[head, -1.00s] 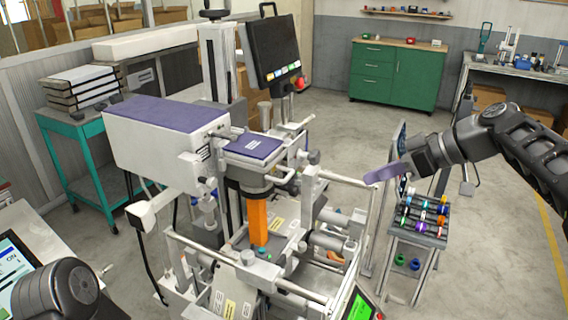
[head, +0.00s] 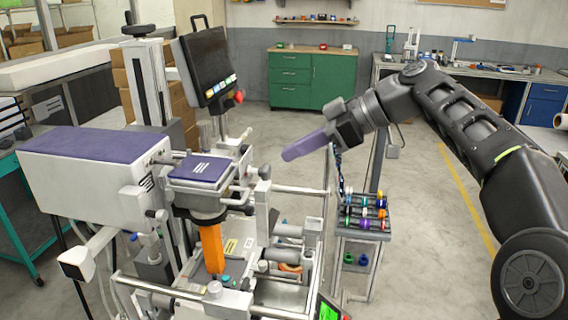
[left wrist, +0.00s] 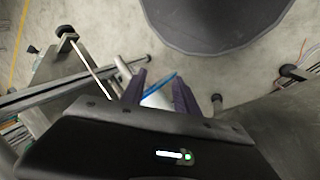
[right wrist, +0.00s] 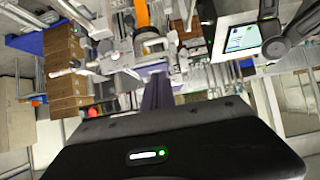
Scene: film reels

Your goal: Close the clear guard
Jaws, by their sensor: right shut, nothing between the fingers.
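The machine (head: 85,150) has a purple-topped housing at the left and an orange funnel-like part (head: 210,250) under its head. I cannot clearly make out the clear guard; a thin upright panel edge (head: 337,172) shows at the machine's right side, partly behind my right gripper. My right gripper (head: 288,154) is shut and empty, its purple fingers pointing left in the air beside the machine. In the right wrist view its fingers (right wrist: 157,95) are together, with the machine beyond. My left gripper (left wrist: 159,92) is open; a blue strip shows between its fingers, and I cannot tell its distance.
A small rack (head: 362,222) with several coloured spools stands right of the machine. A monitor (head: 208,65) rises behind it. A green cabinet (head: 312,78) and a workbench (head: 470,76) stand at the back. The floor between is clear.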

